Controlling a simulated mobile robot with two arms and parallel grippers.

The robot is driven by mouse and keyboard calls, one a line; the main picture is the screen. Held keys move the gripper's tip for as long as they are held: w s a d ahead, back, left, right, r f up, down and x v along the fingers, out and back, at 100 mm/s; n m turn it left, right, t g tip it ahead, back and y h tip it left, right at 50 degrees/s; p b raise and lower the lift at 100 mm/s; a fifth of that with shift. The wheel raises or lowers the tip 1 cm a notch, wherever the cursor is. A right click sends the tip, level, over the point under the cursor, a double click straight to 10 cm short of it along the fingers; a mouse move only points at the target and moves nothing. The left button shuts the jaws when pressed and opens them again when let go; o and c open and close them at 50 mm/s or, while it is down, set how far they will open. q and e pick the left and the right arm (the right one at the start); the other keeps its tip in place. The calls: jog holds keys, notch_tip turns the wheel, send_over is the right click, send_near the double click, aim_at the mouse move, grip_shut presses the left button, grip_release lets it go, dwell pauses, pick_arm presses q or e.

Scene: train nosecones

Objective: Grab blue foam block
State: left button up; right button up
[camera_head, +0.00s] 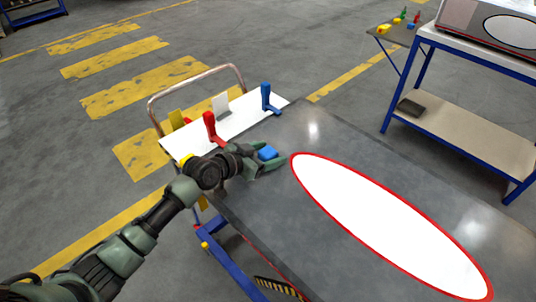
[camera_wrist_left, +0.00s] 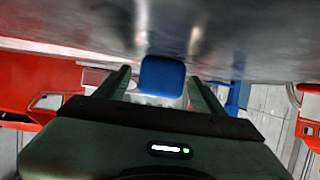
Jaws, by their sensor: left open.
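The blue foam block (camera_head: 267,153) lies on the dark grey table (camera_head: 263,205) near its far left edge. My left gripper (camera_head: 272,161) is low over the table at the block, with its fingers on either side of it. In the left wrist view the blue block (camera_wrist_left: 162,76) shows between and just beyond the two open fingers of the left gripper (camera_wrist_left: 160,85). I cannot tell whether either finger touches it. The right gripper is not in view.
A white oval panel with a red rim (camera_head: 390,225) lies on the table right of the block. Behind stands a white-topped cart (camera_head: 243,108) with a red clamp (camera_head: 211,128) and a blue clamp (camera_head: 267,97). A blue-framed shelf (camera_head: 470,125) stands at the right.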

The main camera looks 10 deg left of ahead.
pick_arm(q)
jog(key=c, duration=1.4)
